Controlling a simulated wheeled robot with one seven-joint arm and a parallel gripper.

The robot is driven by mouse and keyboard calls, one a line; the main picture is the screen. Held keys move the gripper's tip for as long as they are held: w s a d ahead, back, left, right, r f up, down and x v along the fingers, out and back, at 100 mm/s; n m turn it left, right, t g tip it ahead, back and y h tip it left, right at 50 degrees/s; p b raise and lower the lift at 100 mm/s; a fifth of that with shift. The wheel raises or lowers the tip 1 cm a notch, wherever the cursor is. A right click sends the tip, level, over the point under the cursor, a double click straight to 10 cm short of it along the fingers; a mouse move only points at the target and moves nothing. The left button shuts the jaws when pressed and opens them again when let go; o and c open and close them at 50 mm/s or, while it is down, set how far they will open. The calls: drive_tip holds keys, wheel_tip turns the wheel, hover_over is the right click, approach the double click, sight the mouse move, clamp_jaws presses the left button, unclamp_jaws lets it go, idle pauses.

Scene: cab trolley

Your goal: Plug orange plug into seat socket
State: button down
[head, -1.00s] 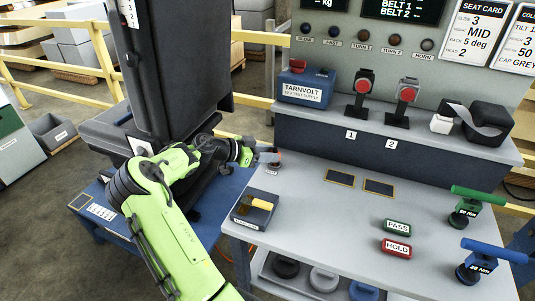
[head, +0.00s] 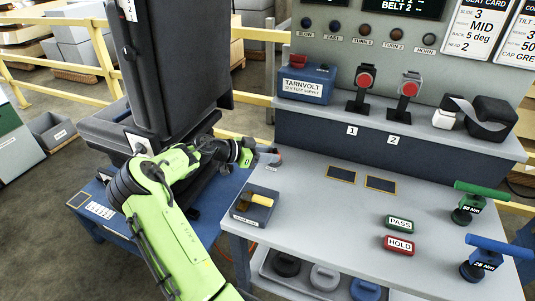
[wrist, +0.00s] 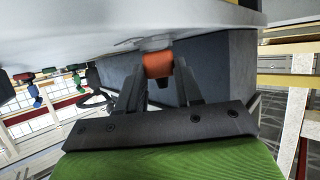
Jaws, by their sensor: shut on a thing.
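My gripper (head: 268,157) is at the left edge of the grey bench. It is shut on the orange plug (wrist: 158,65), which shows between the two fingers in the wrist view. The plug is close against the bench top there; I cannot tell whether it touches. In the head view the plug is small and mostly hidden by the fingers. The dark seat (head: 180,60) stands upright on a blue trolley (head: 205,222) at the left.
The blue TARNVOLT supply box (head: 305,85) and two red-button stands sit on the bench's raised shelf. A dark tray with a yellow item (head: 255,206) lies at the bench's near left corner. PASS (head: 400,223) and HOLD (head: 399,244) blocks lie right.

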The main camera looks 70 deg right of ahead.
drive_tip(key=c, duration=0.7)
unclamp_jaws()
drive_tip(key=shift+o, duration=0.2)
drive_tip(key=p+v, duration=0.4)
drive_tip(key=v, duration=1.1)
drive_tip(key=shift+w+a, duration=0.2)
drive_tip(key=shift+w, duration=0.15)
